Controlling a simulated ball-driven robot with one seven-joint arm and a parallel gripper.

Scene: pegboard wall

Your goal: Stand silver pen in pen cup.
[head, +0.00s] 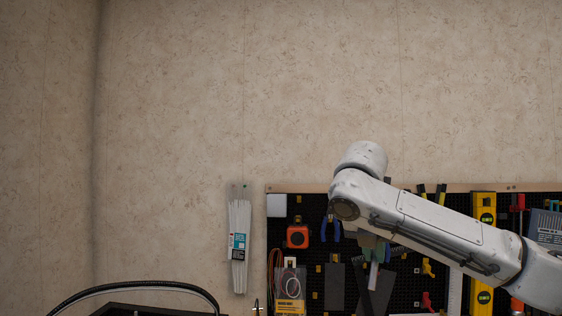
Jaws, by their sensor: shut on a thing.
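My arm reaches in from the right edge, in front of the pegboard. My gripper (371,254) points down below the arm's near end, partly hidden by it. It is shut on a thin pale thing that I take to be the silver pen (373,276), which hangs roughly upright below the jaws. It is small and hard to tell from the tools behind it. I cannot make out the pen cup in this view.
A black pegboard (318,262) with hanging tools fills the lower right. An orange tape measure (297,236) and a yellow level (484,245) hang on it. A white bundle (239,248) is on the wall left of the board. The beige wall above is bare.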

